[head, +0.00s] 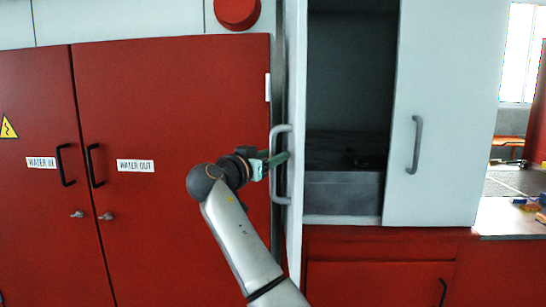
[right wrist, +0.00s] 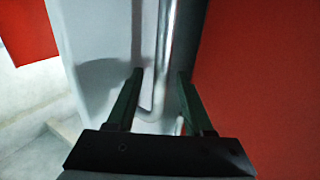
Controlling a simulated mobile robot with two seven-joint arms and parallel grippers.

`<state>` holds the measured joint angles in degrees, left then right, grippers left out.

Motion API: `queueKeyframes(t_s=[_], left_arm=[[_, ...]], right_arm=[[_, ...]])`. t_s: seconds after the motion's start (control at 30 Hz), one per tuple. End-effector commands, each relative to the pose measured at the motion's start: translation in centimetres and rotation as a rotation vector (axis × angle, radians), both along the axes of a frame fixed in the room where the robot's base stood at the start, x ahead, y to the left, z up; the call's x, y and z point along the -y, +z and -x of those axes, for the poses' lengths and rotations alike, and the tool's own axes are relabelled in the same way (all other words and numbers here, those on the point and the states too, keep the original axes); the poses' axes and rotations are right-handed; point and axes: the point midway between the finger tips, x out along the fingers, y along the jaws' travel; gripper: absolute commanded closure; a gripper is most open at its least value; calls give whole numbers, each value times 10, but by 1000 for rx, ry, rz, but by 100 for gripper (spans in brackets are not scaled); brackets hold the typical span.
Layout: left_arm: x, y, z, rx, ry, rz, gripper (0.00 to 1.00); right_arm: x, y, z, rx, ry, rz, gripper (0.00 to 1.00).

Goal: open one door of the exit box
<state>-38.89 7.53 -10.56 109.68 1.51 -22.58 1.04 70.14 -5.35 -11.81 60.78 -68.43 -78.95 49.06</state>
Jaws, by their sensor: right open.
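The exit box is the white cabinet whose dark interior (head: 345,90) shows in the head view. Its left door (head: 296,60) stands swung out, seen nearly edge-on, with a grey bar handle (head: 281,198) on it. Its right door (head: 450,100) covers the right part of the front and has its own handle (head: 415,145). My right gripper (head: 277,160) is at the left door's handle. In the right wrist view its two dark green fingers (right wrist: 160,85) are apart, with the handle bar (right wrist: 165,50) between them. I cannot tell whether they touch it. My left gripper is out of view.
Red cabinet doors (head: 170,100) with black handles stand at the left, next to the swung-out door. A red base cabinet (head: 380,270) is below the box. At the far right is a worktop (head: 510,230) with small coloured items.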

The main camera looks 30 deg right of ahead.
Motion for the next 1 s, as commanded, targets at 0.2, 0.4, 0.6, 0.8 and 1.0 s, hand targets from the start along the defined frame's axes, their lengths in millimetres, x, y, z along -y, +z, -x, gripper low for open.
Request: queueKeyframes(t_s=[0.2,0.4,0.6,0.8,1.0], left_arm=[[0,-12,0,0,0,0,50],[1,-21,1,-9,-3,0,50],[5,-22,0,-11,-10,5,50],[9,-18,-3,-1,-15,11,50],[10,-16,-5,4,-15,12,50]], right_arm=[[-36,-3,20,1,6,-2,48],[-73,-3,43,0,5,-1,48],[-96,-1,58,-1,3,-1,48],[-102,0,62,0,1,0,48],[-102,0,62,0,1,0,48]])
